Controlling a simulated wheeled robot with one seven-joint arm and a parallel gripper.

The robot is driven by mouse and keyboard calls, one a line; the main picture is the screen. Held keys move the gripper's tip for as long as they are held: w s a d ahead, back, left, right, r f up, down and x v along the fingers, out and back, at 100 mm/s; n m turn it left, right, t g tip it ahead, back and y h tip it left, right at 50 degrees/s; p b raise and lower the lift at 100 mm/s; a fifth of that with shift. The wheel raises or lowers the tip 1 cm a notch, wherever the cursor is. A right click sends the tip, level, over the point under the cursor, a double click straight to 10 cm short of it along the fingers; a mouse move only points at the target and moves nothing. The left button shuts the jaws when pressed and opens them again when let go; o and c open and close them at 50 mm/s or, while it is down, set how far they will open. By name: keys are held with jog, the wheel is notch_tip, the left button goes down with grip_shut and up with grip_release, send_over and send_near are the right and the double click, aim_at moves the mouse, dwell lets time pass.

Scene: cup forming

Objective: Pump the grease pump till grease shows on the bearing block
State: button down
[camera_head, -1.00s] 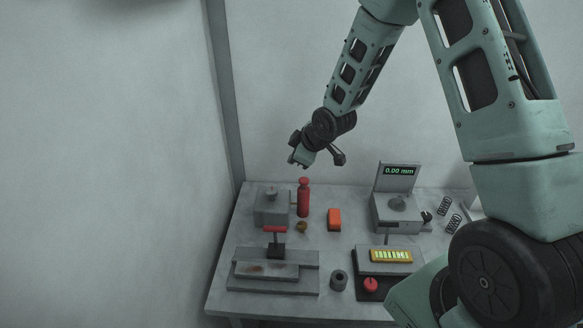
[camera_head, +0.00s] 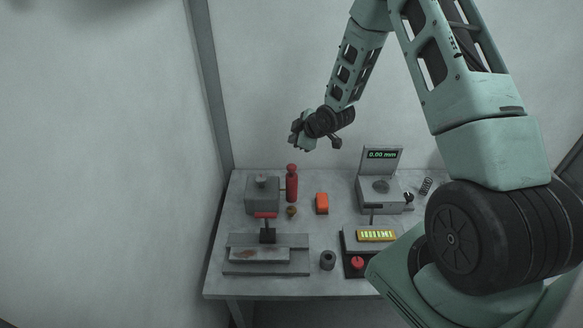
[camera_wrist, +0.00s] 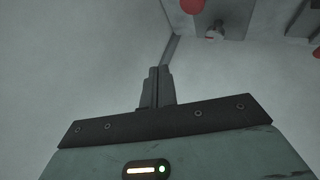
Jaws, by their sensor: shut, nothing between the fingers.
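The red grease pump (camera_head: 292,186), an upright cylinder with a knob-like top, stands at the back left of the table. It is joined by a short link to a grey block (camera_head: 262,198) with a round cap, seemingly the bearing block. No grease can be made out on it. My gripper (camera_head: 297,139) is above the pump in the head view, apart from it. In the wrist view my gripper's fingers (camera_wrist: 159,72) are together and empty. A red round thing (camera_wrist: 192,5) is cut off at the top edge there; I cannot tell whether it is the pump.
On the table (camera_head: 215,284) are an orange block (camera_head: 322,203), a small brown knob (camera_head: 291,212), a gauge showing 0.00 mm (camera_head: 382,155), a red-handled fixture (camera_head: 266,215), a dark ring (camera_head: 327,261) and a red button (camera_head: 358,263). A wall stands close behind. My arm covers the right side.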

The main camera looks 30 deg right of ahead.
jog(key=b, duration=0.5)
send_over(292, 166)
jog(key=s, duration=0.1)
notch_tip(292, 166, down, 7)
jog(key=shift+d+f, duration=0.1)
jog(key=shift+f, duration=0.4)
jog(key=shift+f, duration=0.1)
dwell(1.1)
jog(key=shift+f+b, duration=0.3)
jog(key=shift+b, duration=0.35)
jog(key=shift+s+f+b, duration=0.1)
jog(key=shift+f+b, duration=0.95)
jog(key=shift+f, duration=0.2)
dwell(0.9)
jog(key=shift+r, duration=0.1)
jog(key=shift+r+p, duration=0.85)
jog(key=shift+r, duration=0.7)
jog(key=shift+r, duration=0.1)
jog(key=shift+r+p, duration=1.5)
jog(key=shift+r, duration=0.9)
